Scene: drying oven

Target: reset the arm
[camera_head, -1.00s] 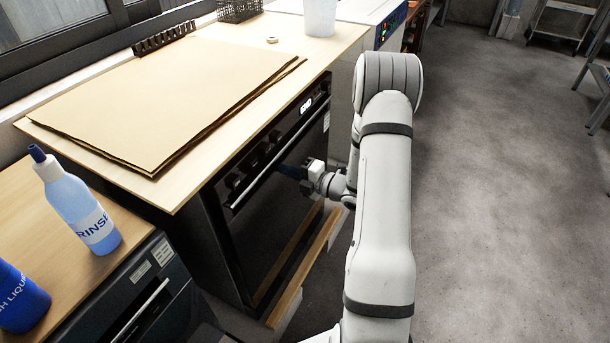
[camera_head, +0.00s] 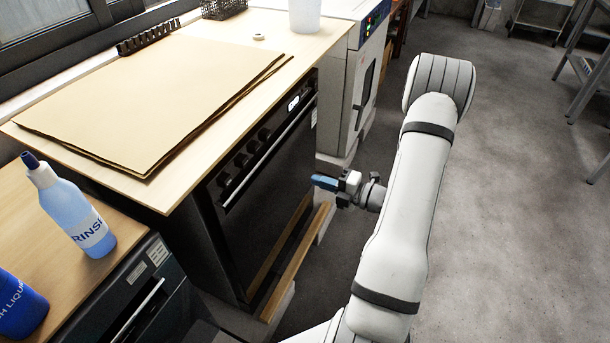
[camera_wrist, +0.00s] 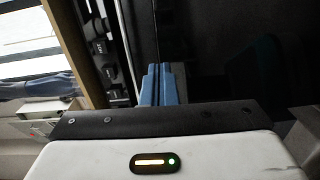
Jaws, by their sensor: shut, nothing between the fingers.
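My gripper (camera_head: 323,182) is in front of the black oven (camera_head: 262,205), to the right of its door and apart from it in the head view. Its blue fingers point left toward the oven. In the wrist view the two blue fingers of my gripper (camera_wrist: 158,84) lie side by side, shut with nothing between them. The oven door is closed, with a long bar handle (camera_head: 268,158) near its top. My arm reaches up and forward on the right, over the floor.
A wooden counter (camera_head: 285,45) with brown sheets (camera_head: 150,100) sits over the oven. A rinse bottle (camera_head: 75,215) and a blue bottle (camera_head: 18,300) stand at left. A white cabinet (camera_head: 350,80) stands beyond the oven. The floor (camera_head: 500,200) at right is clear.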

